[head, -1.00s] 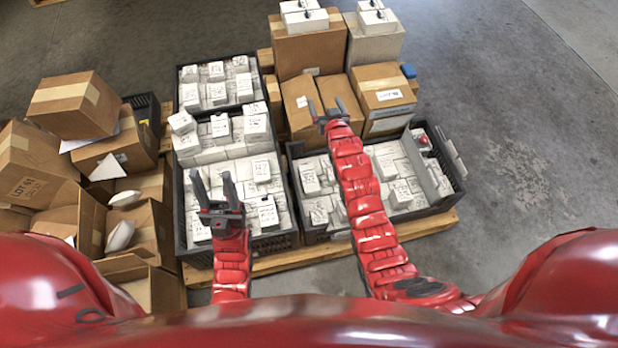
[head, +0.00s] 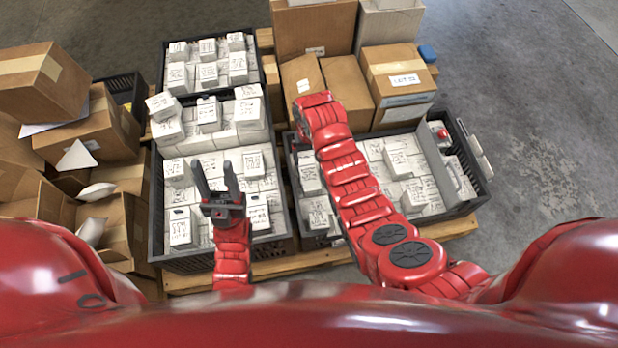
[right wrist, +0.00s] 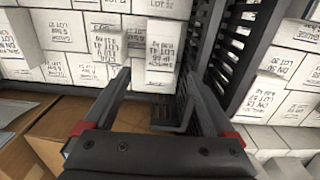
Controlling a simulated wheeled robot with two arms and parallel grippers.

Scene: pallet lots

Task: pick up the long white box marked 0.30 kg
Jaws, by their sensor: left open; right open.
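Many white boxes with black print fill the black crates; I cannot read a 0.30 kg mark on any. My left gripper (head: 214,172) is open and empty above the left crate (head: 195,262). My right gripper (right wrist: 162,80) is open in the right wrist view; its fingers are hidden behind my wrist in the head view. A white box (right wrist: 160,50) with LOT 41 print shows beyond and between its fingers, apparently not gripped.
Tall cardboard boxes (head: 345,90) stand behind the right crate. Tumbled cardboard boxes (head: 88,125) crowd the left. A small red object (head: 443,133) sits at the right crate's back. The wooden pallet (head: 325,262) edge is in front; grey floor at right is clear.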

